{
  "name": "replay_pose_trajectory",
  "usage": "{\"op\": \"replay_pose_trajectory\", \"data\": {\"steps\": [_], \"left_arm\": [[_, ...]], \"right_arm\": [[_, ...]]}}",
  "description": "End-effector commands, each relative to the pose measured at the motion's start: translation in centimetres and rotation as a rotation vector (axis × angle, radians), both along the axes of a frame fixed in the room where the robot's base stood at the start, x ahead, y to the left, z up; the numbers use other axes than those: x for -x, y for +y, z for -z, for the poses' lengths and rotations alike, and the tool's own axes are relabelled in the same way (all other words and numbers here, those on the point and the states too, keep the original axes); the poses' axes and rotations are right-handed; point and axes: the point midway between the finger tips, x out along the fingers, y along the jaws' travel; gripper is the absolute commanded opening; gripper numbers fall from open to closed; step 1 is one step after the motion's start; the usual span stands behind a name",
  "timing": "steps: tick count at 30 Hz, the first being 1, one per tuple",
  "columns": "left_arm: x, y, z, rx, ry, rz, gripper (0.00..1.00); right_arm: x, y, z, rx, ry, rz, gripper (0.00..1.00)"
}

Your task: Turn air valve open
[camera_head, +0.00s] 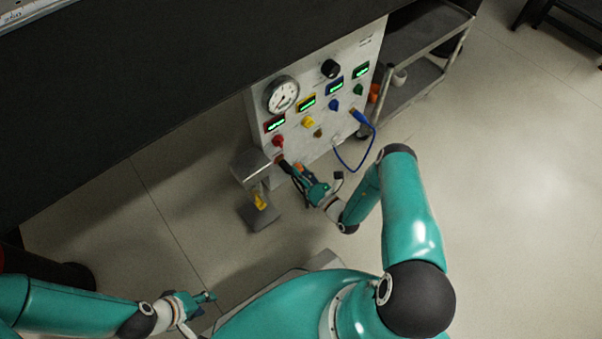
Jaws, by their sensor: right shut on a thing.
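The grey-white panel (345,59) carries a red knob (278,141), a yellow knob (308,122), a blue knob (334,104) and a green knob (359,90), each below a small display. I cannot read which one is the air valve. My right gripper (282,161) is at the panel's lower left, just below the red knob. It is shut on a small dark red part there, mostly hidden by the fingers. My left gripper (208,297) is low at the left, well away from the panel; its finger opening is too small to tell.
A round gauge (282,95) and a black knob (330,68) sit higher on the panel. A blue cable (371,137) loops from its right side. A metal stand with a yellow part (260,201) is below. A shelf cart (420,79) stands right; the floor at right is clear.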

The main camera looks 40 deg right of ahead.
Motion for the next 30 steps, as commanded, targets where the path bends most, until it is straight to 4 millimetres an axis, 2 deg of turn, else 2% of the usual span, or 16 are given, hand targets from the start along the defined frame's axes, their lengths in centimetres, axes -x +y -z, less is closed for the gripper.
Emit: {"op": "replay_pose_trajectory", "data": {"steps": [21, 30], "left_arm": [[0.0, 0.0, 1.9, 0.000, 0.000, 0.000, 0.40], [0.0, 0.0, 2.4, 0.000, 0.000, 0.000, 0.40]], "right_arm": [[0.0, -0.4, 0.2, -0.674, 0.056, 0.010, 0.01], [0.1, -0.4, 0.2, -0.907, 0.073, 0.012, 0.01]]}}
